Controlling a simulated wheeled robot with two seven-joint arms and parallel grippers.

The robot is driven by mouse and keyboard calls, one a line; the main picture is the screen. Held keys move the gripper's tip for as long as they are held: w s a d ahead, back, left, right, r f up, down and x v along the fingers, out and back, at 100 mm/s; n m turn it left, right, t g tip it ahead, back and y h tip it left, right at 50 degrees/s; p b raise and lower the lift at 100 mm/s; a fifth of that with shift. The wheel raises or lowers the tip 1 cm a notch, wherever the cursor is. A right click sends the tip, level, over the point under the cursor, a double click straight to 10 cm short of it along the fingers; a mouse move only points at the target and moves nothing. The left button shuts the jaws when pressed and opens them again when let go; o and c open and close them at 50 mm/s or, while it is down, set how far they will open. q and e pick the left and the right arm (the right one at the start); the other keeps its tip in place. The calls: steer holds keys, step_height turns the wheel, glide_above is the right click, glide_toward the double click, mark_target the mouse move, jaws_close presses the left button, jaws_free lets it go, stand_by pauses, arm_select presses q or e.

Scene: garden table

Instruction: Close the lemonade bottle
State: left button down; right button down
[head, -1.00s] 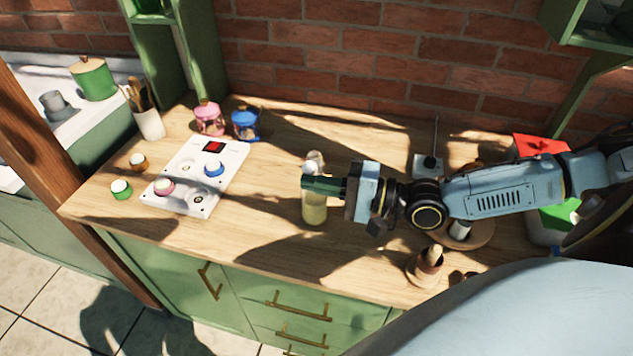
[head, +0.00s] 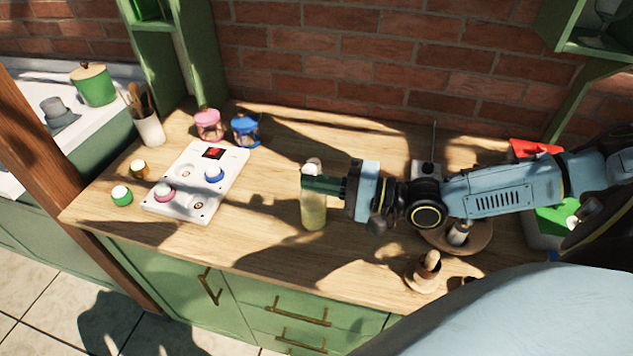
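The lemonade bottle (head: 314,214) is clear, holds pale yellow liquid and stands upright on the wooden counter. My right gripper (head: 318,185) reaches in from the right with its dark green fingers across the upper part of the bottle. A pale, whitish piece (head: 312,165) shows just above and behind the fingers; I cannot tell whether it is the bottle's top or a stopper. The fingers hide the bottle's neck, and I cannot tell whether they grip it. My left gripper is not in view.
A white panel (head: 229,176) with knobs lies to the left, with small green (head: 122,196) and orange (head: 140,169) jars beside it. Pink (head: 208,125) and blue (head: 245,131) jars stand behind. The counter's front middle is clear.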

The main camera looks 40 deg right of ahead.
steer(key=shift+r, duration=0.1)
steer(key=shift+w+d+r, duration=0.35)
steer(key=shift+d, duration=0.05)
steer(key=shift+d+r, duration=0.1)
stand_by(0.3)
steer(key=shift+w+d+r, duration=0.2)
steer(key=shift+w+d, duration=0.1)
steer(key=shift+w, duration=0.05)
stand_by(0.4)
steer(key=shift+s+a+r+p, duration=0.15)
steer(key=shift+s+a+p, duration=0.3)
steer(key=shift+p, duration=0.6)
